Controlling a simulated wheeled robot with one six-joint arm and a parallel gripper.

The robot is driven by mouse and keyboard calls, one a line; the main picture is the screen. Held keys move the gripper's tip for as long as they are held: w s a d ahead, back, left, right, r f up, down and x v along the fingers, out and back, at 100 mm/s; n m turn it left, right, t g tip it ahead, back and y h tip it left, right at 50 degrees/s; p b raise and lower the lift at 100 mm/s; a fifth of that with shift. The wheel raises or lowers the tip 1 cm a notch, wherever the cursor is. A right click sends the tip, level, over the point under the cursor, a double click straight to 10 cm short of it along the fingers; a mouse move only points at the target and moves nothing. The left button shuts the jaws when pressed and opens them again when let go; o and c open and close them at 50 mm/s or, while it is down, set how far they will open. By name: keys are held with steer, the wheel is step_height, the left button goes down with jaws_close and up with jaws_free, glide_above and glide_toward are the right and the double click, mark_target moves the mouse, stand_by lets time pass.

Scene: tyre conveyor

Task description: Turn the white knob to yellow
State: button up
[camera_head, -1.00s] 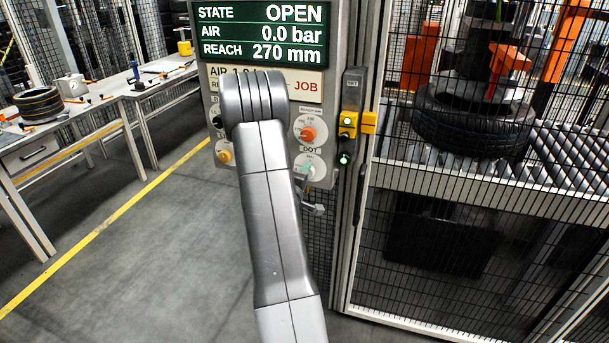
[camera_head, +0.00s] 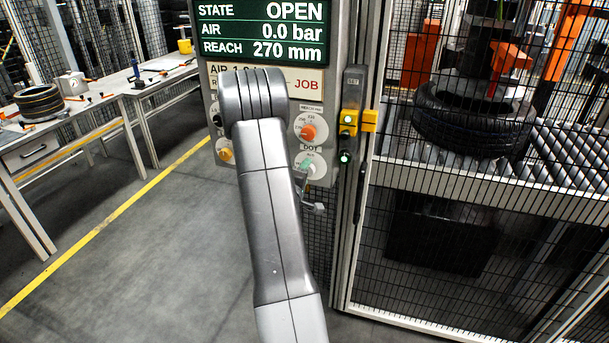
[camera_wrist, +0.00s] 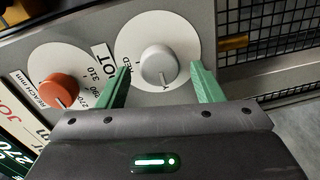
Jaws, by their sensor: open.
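The white knob (camera_wrist: 158,65) sits on a round white dial on the grey panel, in the middle of the wrist view. A dark mark on its lower edge points down toward a label starting with Y, whose rest is hidden. The label RED stands to its left. My gripper (camera_wrist: 160,68) is open, with one green finger on each side of the knob. Small gaps seem to show between fingers and knob. In the head view the knob's dial (camera_head: 318,172), under the word DOT, is partly hidden by my gripper.
An orange knob (camera_wrist: 60,91) on the reach dial is beside the white one. The display (camera_head: 262,33) reads OPEN, 0.0 bar, 270 mm. A yellow box (camera_head: 368,120) and mesh fence stand to the right, with a tyre (camera_head: 470,125) behind it. Floor at left is clear.

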steer(key=f+b+v, duration=0.1)
steer(key=b+v, duration=0.1)
steer(key=v, duration=1.1)
steer(key=shift+s+r+b, duration=0.25)
steer(key=shift+r+b, duration=0.05)
steer(key=shift+r, duration=0.25)
steer(key=r+p+x, duration=0.1)
steer(key=p+x, duration=0.1)
steer(key=x, duration=1.2)
steer(key=shift+f+p, duration=0.4)
steer(key=shift+f, duration=0.1)
